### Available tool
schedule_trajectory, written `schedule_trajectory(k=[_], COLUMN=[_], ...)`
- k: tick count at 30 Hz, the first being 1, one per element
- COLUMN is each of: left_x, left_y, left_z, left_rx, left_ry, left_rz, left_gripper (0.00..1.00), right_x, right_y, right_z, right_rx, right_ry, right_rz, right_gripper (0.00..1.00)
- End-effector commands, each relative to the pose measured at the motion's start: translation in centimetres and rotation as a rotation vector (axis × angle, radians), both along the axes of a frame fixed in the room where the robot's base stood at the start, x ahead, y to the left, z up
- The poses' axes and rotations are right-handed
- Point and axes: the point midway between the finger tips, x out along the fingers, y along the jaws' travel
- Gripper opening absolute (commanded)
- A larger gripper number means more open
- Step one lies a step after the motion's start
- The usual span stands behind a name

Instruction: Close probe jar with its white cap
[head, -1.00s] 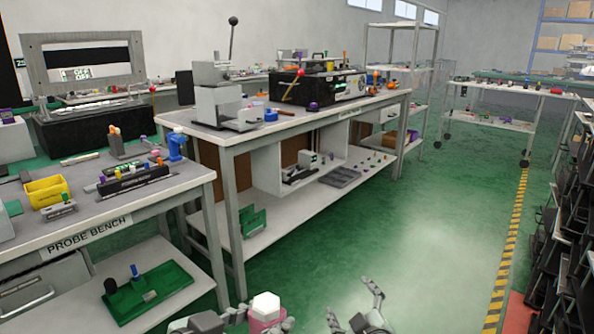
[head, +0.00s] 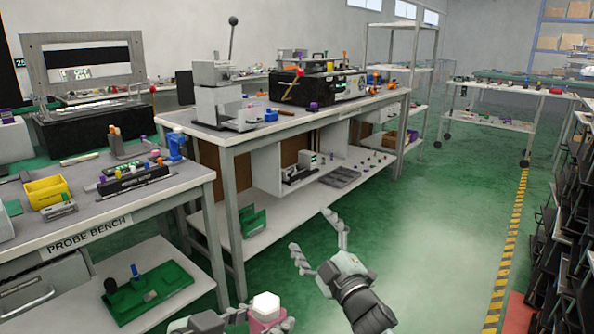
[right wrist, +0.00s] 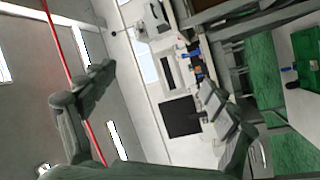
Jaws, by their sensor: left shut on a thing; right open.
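A pink jar (head: 266,323) is at the bottom of the head view with a white six-sided cap (head: 266,303) on top. I cannot tell whether the cap is seated tight. My left gripper (head: 268,325) is shut around the jar, which stays upright; its lower part is cut off by the frame edge. My right gripper (head: 313,233) is open and empty, up and to the right of the jar, with its fingers spread. The right wrist view shows its open fingers (right wrist: 160,88) with nothing between them; the jar and cap do not show there.
The probe bench (head: 88,236) stands at the left with a yellow bin (head: 47,191) on it. A green tray (head: 150,296) is on its lower shelf. A larger bench (head: 232,143) with machines stands behind. Dark racks (head: 560,230) line the right. The green floor between is clear.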

Motion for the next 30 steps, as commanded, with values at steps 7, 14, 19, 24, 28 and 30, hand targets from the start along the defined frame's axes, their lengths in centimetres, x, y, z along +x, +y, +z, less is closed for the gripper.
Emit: schedule_trajectory(k=[7,14,19,24,28,30], left_x=[0.0,0.0,0.0,0.0,0.0,0.0], left_y=[0.0,0.0,0.0,0.0,0.0,0.0], left_z=[0.1,0.1,0.1,0.1,0.1,0.1], left_rx=[-0.001,-0.001,-0.001,-0.001,-0.001,-0.001], left_ry=[-0.001,-0.001,-0.001,-0.001,-0.001,-0.001], left_rz=[0.0,0.0,0.0,0.0,0.0,0.0], left_gripper=[0.0,0.0,0.0,0.0,0.0,0.0], right_x=[0.0,0.0,0.0,0.0,-0.1,-0.1], right_y=[1.1,1.2,1.2,0.7,-0.3,-1.0], right_z=[1.9,2.1,2.0,1.1,-0.5,-1.7], right_rx=[-0.018,-0.02,-0.019,-0.011,0.004,0.014], right_ry=[-0.056,-0.062,-0.061,-0.035,0.014,0.049], right_rz=[0.03,0.033,0.033,0.019,-0.007,-0.026], right_gripper=[0.87,0.87,0.87,0.87,0.87,0.87])
